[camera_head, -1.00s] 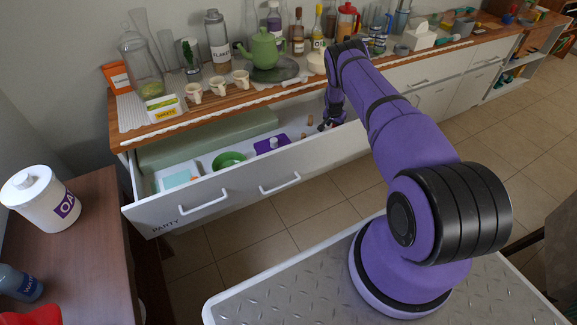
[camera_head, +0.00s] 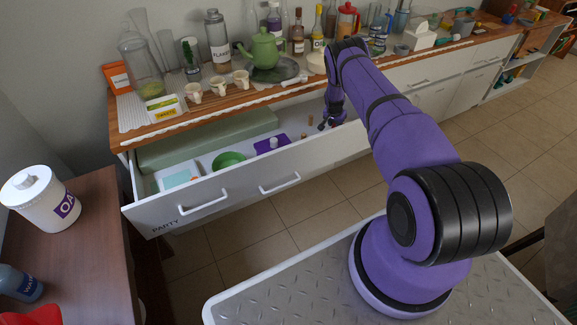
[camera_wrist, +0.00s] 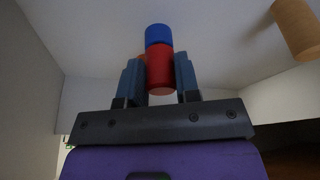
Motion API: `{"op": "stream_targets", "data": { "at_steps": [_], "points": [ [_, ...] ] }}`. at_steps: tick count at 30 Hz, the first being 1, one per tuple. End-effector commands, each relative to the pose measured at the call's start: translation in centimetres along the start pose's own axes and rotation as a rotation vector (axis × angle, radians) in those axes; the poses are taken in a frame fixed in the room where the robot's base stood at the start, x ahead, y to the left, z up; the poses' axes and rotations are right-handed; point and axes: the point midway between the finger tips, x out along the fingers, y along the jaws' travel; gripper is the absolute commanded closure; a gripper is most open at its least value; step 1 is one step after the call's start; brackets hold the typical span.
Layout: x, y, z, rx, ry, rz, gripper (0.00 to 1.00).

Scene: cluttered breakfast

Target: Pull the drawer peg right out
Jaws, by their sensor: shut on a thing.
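The open white drawer (camera_head: 225,190) hangs out under the counter. My gripper (camera_head: 327,122) reaches down into its right end, small and partly hidden by my arm. In the wrist view my gripper (camera_wrist: 159,78) is shut on a red peg (camera_wrist: 160,70) with a blue end (camera_wrist: 158,35). The peg sits between the two fingers, with the white drawer interior behind it. I cannot tell whether its base is still seated. A tan wooden peg (camera_wrist: 297,28) stands apart at the upper right; a wooden peg (camera_head: 310,119) also shows beside my gripper in the head view.
A green bowl (camera_head: 229,160), a purple item (camera_head: 271,145) and a long green block (camera_head: 208,141) lie farther left in the drawer. The counter above holds a green teapot (camera_head: 263,48), cups and bottles. The drawer's front wall stands close to my gripper.

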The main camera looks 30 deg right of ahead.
Motion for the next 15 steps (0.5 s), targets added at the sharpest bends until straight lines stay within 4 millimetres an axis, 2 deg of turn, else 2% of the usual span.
{"op": "stream_targets", "data": {
  "at_steps": [15],
  "points": [
    [-0.72,-0.07,-0.25,0.0,0.001,-0.001,1.0]
  ]
}}
